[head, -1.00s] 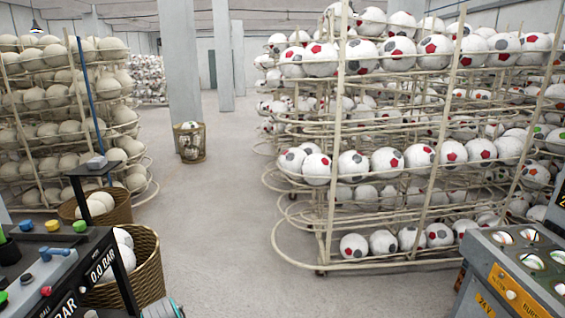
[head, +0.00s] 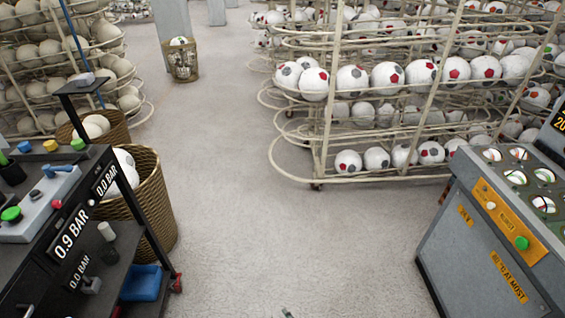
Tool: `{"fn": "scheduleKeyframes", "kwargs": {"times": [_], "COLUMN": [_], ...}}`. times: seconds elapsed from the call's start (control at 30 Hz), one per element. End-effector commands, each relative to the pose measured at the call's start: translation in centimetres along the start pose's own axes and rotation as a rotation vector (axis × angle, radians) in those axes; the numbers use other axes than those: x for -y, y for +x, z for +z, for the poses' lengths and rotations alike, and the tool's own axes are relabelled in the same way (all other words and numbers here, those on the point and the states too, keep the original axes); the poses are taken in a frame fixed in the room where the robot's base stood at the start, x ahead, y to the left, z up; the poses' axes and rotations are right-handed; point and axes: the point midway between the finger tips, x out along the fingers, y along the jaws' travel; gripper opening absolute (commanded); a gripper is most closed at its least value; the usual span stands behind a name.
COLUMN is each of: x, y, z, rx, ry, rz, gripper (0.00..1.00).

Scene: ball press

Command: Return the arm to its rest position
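My gripper cannot be made out in the head view. Only a small dark piece shows at the bottom edge near the middle, and I cannot tell what it is. No ball is seen held by my arm.
Racks of soccer balls (head: 325,110) and plain balls (head: 30,92) stand behind. The grey floor (head: 270,245) between is clear.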

Motion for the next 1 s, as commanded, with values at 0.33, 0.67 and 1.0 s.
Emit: {"fn": "scheduleKeyframes", "kwargs": {"times": [0.33, 0.67, 1.0], "x": [-1.3, -1.8, -2.4], "y": [-11.2, -23.8, -37.6], "z": [8.7, 12.2, 11.5], "rx": [-0.093, -0.192, -0.300], "ry": [0.152, 0.285, 0.416], "rz": [0.092, 0.185, 0.285], "gripper": [0.39, 0.39, 0.39]}}
